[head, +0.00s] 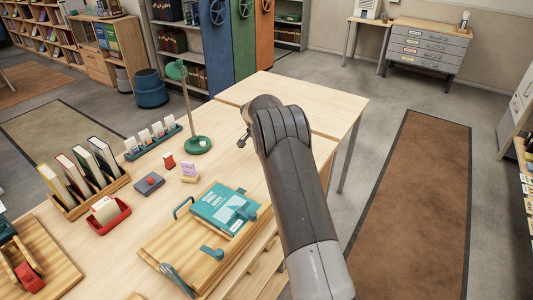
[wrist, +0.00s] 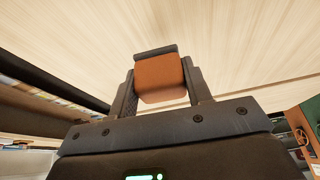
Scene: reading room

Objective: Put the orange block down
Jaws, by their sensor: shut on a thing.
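The orange block (wrist: 160,80) sits between the two dark fingers of my gripper (wrist: 161,88) in the wrist view. The gripper is shut on it, with a finger along each side. Pale wood grain, apparently the table top, fills the upper part of that view behind the block. I cannot tell how far the block is from the wood. In the head view my arm hides the block and most of the gripper over the right part of the table (head: 290,88).
A wooden tray (head: 160,247) holds a teal book (head: 222,207). A green lamp (head: 197,145), a card rack (head: 153,142), a book rack (head: 85,178) and a red tray (head: 109,217) stand to the left. The table's far right end looks bare.

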